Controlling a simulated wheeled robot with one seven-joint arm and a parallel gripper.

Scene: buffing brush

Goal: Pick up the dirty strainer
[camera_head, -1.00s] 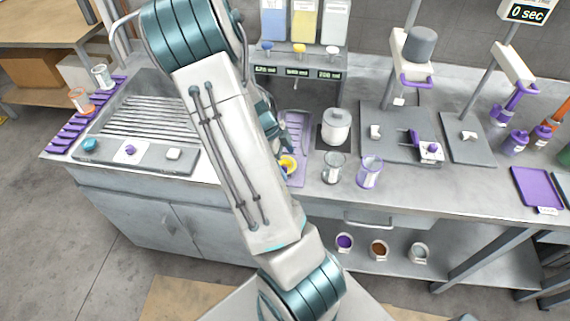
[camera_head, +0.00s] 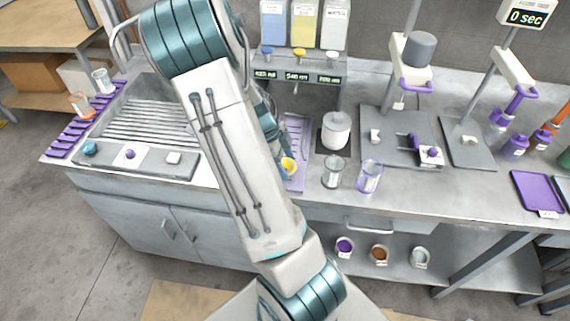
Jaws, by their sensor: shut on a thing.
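My gripper (camera_head: 284,158) is mostly hidden behind my own arm, just above the purple ribbed mat (camera_head: 297,181) on the counter. It is shut on a small yellow round thing (camera_head: 289,167), which I take to be the dirty strainer. Only part of its yellow body shows, and dirt on it is too small to make out. I cannot tell whether it touches the mat or hangs just above it.
A white lidded pot (camera_head: 336,131) and two clear beakers (camera_head: 332,170) (camera_head: 369,176) stand close to the right. A dispenser (camera_head: 300,70) rises behind. The sink (camera_head: 150,122) lies left. Stands and a purple tray (camera_head: 538,192) are further right.

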